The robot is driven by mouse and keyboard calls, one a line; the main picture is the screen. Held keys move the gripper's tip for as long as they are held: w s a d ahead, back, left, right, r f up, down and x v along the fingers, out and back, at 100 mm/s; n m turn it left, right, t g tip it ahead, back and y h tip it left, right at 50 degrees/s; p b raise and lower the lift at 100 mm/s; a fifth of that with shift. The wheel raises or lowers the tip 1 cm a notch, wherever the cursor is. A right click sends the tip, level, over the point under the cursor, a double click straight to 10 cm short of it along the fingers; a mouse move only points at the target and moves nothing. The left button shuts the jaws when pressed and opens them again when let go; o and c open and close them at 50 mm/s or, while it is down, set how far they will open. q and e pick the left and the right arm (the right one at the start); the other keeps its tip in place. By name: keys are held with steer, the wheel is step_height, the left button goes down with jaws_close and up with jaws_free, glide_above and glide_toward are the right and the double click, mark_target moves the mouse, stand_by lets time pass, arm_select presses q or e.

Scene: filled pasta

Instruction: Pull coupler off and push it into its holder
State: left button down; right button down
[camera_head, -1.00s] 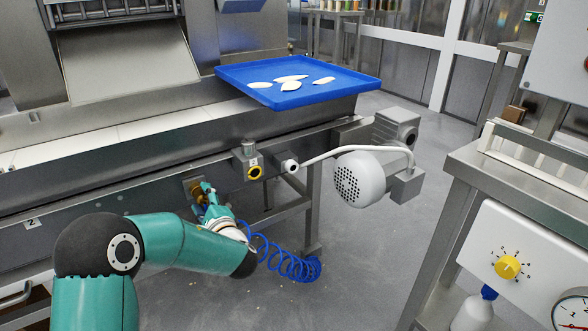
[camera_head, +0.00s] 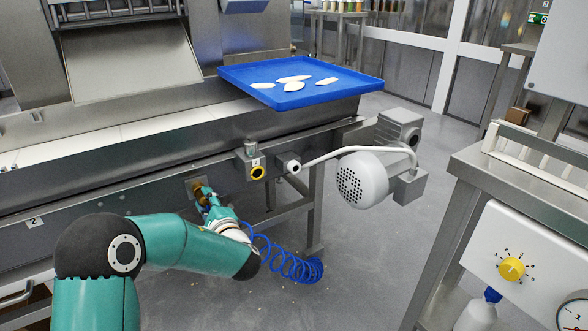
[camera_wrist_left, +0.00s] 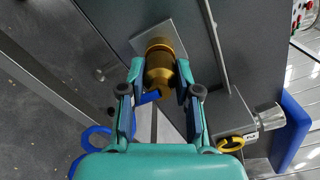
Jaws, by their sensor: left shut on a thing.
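My left gripper (camera_head: 207,194) reaches to the machine's side panel. It is shut on a brass coupler (camera_wrist_left: 159,62), with one finger on each side of it in the left wrist view. The coupler sits against a square metal plate (camera_wrist_left: 142,40) on the panel; I cannot tell if it is still joined there. A blue hose end (camera_wrist_left: 149,97) shows just below the coupler. The blue coiled hose (camera_head: 296,267) hangs below the wrist. My right gripper is out of view.
A blue tray (camera_head: 330,90) with several pale pasta pieces stands on the machine's end. A motor (camera_head: 362,180) with a white cable juts out at right. A steel cabinet (camera_head: 510,190) with a yellow knob is at far right. Open floor lies between.

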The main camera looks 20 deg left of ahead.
arm_select(q)
steer(key=shift+s+d+b, duration=0.3)
steer(key=shift+d, duration=0.05)
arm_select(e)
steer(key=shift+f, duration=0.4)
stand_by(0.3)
